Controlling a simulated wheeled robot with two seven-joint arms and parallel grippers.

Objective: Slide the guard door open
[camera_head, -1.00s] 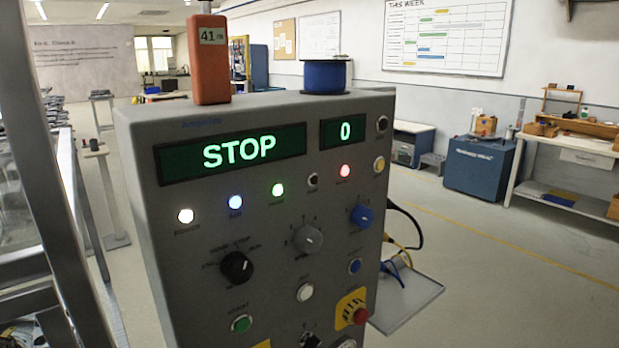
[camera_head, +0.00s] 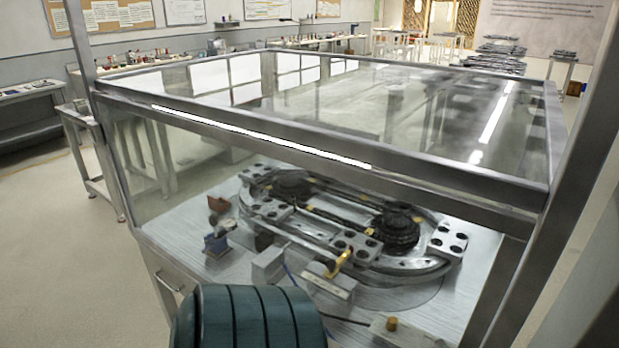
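The guard is a steel-framed enclosure (camera_head: 300,137) with clear panes on its top and sides. The guard door looks to be the clear front pane (camera_head: 165,165) below the long front rail, but its edges are hard to make out. I cannot tell whether it is open or shut. Through it I see the oval ring track (camera_head: 345,225) with several grey carriages and two dark wheels. A gold curved piece (camera_head: 340,263) stands on a block near the front; I cannot tell what it is. Neither of my grippers is in view.
A teal ribbed object (camera_head: 248,318) fills the bottom edge, close to me. A drawer with a handle (camera_head: 170,284) is below the enclosure at left. Steel posts rise at left and right. Open floor (camera_head: 60,230) lies to the left; benches line the far wall.

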